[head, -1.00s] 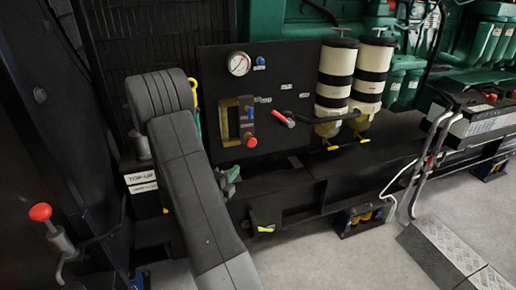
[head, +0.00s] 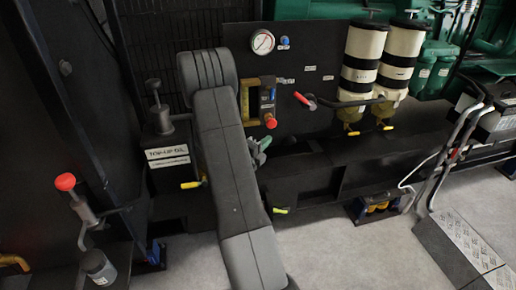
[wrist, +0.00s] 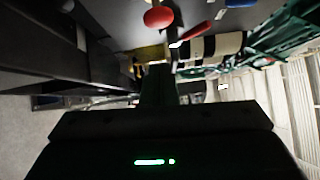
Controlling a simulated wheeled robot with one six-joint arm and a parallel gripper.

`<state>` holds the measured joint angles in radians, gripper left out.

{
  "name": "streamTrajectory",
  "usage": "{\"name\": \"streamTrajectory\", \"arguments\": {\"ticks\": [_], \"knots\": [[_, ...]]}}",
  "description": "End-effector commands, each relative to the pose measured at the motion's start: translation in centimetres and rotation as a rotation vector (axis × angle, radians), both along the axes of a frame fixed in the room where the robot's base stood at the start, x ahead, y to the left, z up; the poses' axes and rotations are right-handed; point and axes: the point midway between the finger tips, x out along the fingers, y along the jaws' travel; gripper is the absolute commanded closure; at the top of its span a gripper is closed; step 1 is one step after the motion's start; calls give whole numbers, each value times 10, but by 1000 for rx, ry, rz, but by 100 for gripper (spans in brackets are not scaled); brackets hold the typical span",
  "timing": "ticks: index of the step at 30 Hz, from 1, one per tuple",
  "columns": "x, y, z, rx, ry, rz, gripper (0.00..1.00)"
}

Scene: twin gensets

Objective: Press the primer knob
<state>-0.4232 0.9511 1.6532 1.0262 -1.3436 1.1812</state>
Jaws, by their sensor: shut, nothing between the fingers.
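A red round knob (head: 270,122) sticks out below the brass-framed sight glass on the black panel. It also shows large at the top of the wrist view (wrist: 158,17). No readable label names it as the primer knob. A small blue knob (head: 284,42) sits beside the gauge. My gripper (head: 261,148) shows as a grey-green tip just below and left of the red knob, partly hidden by my arm. It is shut and empty, and looks apart from the knob. In the wrist view the dark gripper body fills the bottom.
A red-handled lever (head: 304,100) juts out right of the sight glass. Two banded filters (head: 361,62) stand further right. A pressure gauge (head: 262,42) is above. A box labelled top-up oil (head: 167,155) and a red-topped handle (head: 65,182) are left. Grey floor (head: 350,250) is open in front.

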Motion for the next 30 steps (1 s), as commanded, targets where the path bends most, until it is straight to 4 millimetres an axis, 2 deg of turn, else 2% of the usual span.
{"name": "streamTrajectory", "arguments": {"ticks": [4,12,30], "knots": [[27,-19,3,2,-2,-4,100],[59,-9,5,1,-1,0,100],[69,-6,3,1,-2,0,100]]}}
